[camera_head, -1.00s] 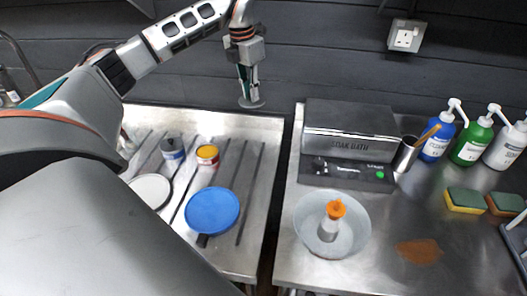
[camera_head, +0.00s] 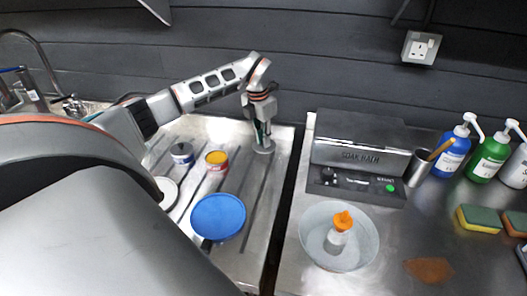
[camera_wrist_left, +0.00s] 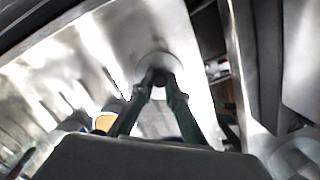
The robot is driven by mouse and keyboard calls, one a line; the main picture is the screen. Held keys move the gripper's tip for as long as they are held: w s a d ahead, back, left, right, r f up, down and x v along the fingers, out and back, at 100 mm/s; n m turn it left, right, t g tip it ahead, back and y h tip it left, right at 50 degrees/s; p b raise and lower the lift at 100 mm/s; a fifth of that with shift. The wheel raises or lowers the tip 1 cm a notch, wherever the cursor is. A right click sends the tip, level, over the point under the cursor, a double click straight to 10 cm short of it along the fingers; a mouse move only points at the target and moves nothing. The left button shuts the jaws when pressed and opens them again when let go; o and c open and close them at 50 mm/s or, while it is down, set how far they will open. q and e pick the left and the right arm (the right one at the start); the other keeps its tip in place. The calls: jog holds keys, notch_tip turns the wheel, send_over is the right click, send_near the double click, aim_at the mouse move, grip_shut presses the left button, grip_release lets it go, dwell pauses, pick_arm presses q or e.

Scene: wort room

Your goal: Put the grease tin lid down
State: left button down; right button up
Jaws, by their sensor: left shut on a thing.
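The grease tin lid (camera_head: 264,150) is a small grey disc in the head view, at the back right of the ribbed metal draining board (camera_head: 252,215). My left gripper (camera_head: 262,138) points down and is shut on it from above. In the left wrist view the lid (camera_wrist_left: 150,58) shows round the closed fingertips (camera_wrist_left: 161,82). The lid is low over the board; I cannot tell if it touches. A red tin with a yellow top (camera_head: 216,161) stands to the left of the lid. My right gripper is not in view.
A dark blue tin (camera_head: 181,153), a blue disc (camera_head: 218,217) and a white disc (camera_head: 167,191) are on the board. Bare board lies around the lid.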

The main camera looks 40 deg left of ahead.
aim_at(263, 159)
pick_arm(q)
jog(key=shift+f, duration=2.65)
jog(key=c, duration=2)
grip_release()
jog(key=shift+f, duration=0.15)
jog(key=r, duration=0.4)
jog(key=s+r, duration=0.1)
jog(key=r, duration=0.7)
jog(key=shift+s+a+r, duration=0.1)
jog(key=shift+s+r, duration=0.05)
jog(key=shift+s, duration=0.05)
jog(key=shift+s, duration=0.1)
